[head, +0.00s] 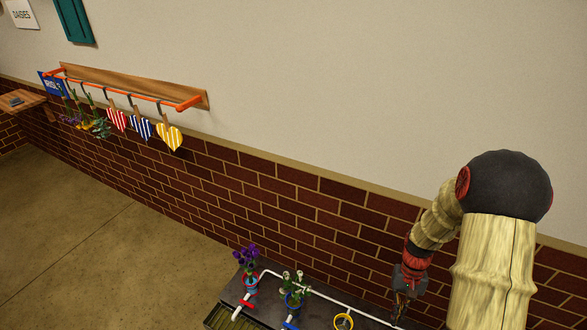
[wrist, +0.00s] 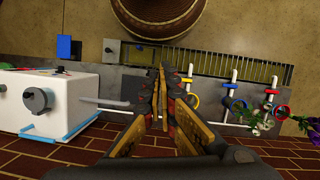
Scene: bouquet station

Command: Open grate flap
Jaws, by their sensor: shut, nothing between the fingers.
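A slotted grate (wrist: 250,70) runs along the floor in the wrist view, beyond a grey slab. A flat grey plate with a small knob (wrist: 113,51) lies in line with the grate at its left end. It looks like the flap and seems to lie flat, though it is small here. My gripper (wrist: 160,72) is shut and empty, and its fingertips appear right of the plate, apart from it. In the head view my gripper (head: 400,308) is low at the right. There the grate (head: 222,319) shows only at the bottom edge, and the plate is out of view.
A white box with a dark knob (wrist: 40,98) stands left of my gripper. White pipes (wrist: 234,78) with coloured rings rise to the right. Potted flowers (head: 250,262) stand along the slab (head: 235,294). The brick wall (head: 300,200) is close behind; open floor (head: 110,245) lies left.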

